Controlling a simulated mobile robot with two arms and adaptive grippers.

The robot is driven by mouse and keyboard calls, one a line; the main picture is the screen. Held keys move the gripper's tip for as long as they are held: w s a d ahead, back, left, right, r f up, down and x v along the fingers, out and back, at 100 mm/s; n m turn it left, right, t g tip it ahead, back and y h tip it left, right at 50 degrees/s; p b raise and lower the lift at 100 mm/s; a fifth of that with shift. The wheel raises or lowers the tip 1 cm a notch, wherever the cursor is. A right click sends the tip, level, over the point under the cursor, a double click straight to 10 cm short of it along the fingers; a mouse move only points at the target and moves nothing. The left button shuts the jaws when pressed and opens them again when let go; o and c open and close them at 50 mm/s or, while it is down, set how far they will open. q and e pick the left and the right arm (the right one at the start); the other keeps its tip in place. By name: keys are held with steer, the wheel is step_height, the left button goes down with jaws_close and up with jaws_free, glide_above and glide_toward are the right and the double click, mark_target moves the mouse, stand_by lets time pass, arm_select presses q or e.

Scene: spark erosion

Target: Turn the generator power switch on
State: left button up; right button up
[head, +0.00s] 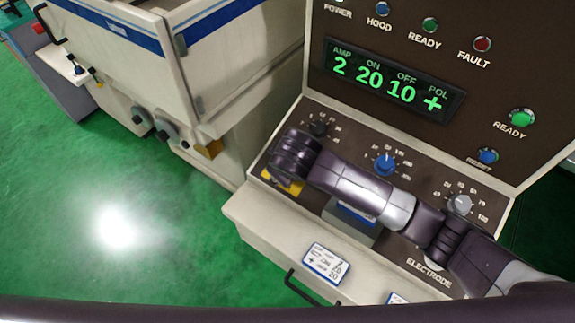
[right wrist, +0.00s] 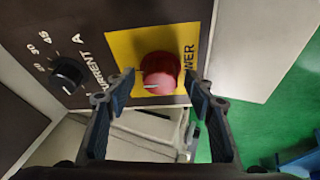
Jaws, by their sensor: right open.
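The power switch is a red round knob (right wrist: 160,70) on a yellow plate (right wrist: 122,46) lettered "POWER", seen in the right wrist view. A pale pointer line on the knob points to the left of that picture. My right gripper (right wrist: 160,88) is open, with one finger on each side of the knob and visible gaps between. I cannot tell how deep the fingers reach along it. In the head view a corner of the yellow plate (head: 276,181) shows under my right wrist, which hides the knob and most of the gripper. My left gripper is not in view.
A black current knob (right wrist: 68,74) sits beside the yellow plate. The panel also has a blue knob (head: 385,164) and a grey knob (head: 459,204), close to my right arm. The display (head: 393,80) is lit green. A white machine (head: 170,60) stands left over open green floor.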

steer(key=v, duration=1.2)
steer(key=shift+a+f, duration=0.1)
